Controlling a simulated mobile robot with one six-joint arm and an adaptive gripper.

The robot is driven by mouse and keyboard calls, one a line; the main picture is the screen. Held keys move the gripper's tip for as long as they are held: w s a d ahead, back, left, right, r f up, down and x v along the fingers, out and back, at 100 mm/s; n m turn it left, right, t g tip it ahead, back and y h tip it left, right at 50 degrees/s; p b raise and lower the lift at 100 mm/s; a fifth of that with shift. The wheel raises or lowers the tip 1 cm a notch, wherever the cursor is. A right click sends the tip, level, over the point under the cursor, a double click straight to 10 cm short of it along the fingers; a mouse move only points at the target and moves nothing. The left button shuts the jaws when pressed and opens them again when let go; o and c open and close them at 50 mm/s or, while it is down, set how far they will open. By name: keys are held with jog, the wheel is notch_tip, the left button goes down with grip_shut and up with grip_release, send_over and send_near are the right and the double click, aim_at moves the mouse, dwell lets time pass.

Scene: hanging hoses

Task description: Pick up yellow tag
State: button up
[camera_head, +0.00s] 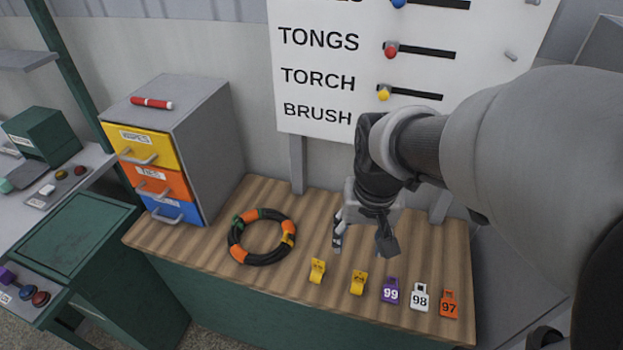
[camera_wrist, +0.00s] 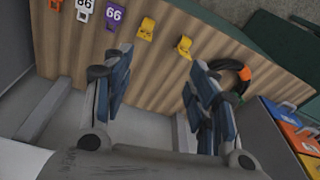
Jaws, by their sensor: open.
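Two yellow tags lie on the wooden bench top in the head view: a left one (camera_head: 317,270) and a right one (camera_head: 358,282). Any marking on them is too small to read. In the wrist view, where the scene is turned over, the right one (camera_wrist: 147,28) and the left one (camera_wrist: 184,46) show beyond the fingers. My gripper (camera_head: 363,243) is open and empty above the bench, behind the yellow tags. In the wrist view my gripper (camera_wrist: 160,80) has its fingers wide apart, with only bare wood between them.
Right of the yellow tags lie a purple tag 99 (camera_head: 390,290), a white tag 98 (camera_head: 419,297) and an orange tag 97 (camera_head: 449,304). A black and orange hose ring (camera_head: 234,239) lies left. A drawer cabinet (camera_head: 205,130) and a labelled board (camera_head: 300,60) stand behind.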

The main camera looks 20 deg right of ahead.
jog(key=w+d+f+m+g, duration=0.25)
jog(key=d+f, duration=0.25)
jog(key=f, duration=0.4)
jog(key=b, duration=0.5)
send_over(358, 282)
jog(key=shift+t, duration=0.35)
jog(key=f, duration=1.1)
jog(key=shift+d, duration=0.3)
jog(key=shift+a+f+b, duration=0.2)
jog(key=shift+f+b, duration=1)
jog(key=shift+f, duration=1.8)
jog(key=shift+r, duration=0.1)
jog(key=shift+c, duration=0.5)
jog(key=c, duration=0.9)
jog(key=shift+o, duration=0.2)
notch_tip(358, 282, up, 20)
jog(key=p, duration=0.7)
